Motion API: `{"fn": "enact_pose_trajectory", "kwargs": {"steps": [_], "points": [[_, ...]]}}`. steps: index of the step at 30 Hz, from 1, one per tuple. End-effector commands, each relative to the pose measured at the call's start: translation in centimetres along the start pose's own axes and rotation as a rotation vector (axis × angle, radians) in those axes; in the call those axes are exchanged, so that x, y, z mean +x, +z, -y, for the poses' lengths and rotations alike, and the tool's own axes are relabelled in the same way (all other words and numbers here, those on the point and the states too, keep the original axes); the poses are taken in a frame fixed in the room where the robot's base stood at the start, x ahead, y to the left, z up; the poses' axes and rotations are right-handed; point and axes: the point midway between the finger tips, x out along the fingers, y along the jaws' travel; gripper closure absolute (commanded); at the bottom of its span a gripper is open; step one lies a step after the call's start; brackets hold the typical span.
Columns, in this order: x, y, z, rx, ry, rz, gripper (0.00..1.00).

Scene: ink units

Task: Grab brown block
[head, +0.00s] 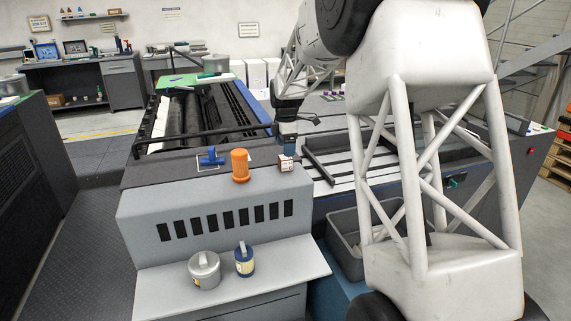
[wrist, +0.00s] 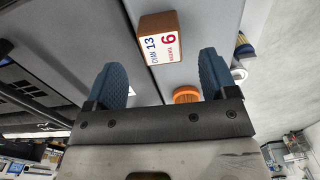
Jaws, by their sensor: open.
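The brown block (head: 286,164) sits on the grey top of the machine, right of an orange bottle (head: 239,166). In the wrist view the block (wrist: 158,42) shows a brown side and a white label with the numbers 13 and 6. My gripper (wrist: 162,80) is open and empty, its two blue fingers spread apart. The block appears beyond the fingertips and roughly between them, not held. In the head view my gripper (head: 287,142) hangs just above the block; its fingers are hard to make out.
A blue T-shaped object (head: 211,157) lies left of the bottle. A grey bin (head: 345,240) is at right. In the wrist view an orange round top (wrist: 187,95) shows close to the right finger.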

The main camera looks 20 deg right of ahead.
Motion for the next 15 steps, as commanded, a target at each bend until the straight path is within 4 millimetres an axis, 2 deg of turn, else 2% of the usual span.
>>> {"fn": "enact_pose_trajectory", "kwargs": {"steps": [8, 15], "points": [[0.8, -0.1, 0.0, 0.000, -0.002, 0.000, 0.21], [3.5, -0.2, 0.1, 0.000, -0.003, 0.000, 0.21]]}}
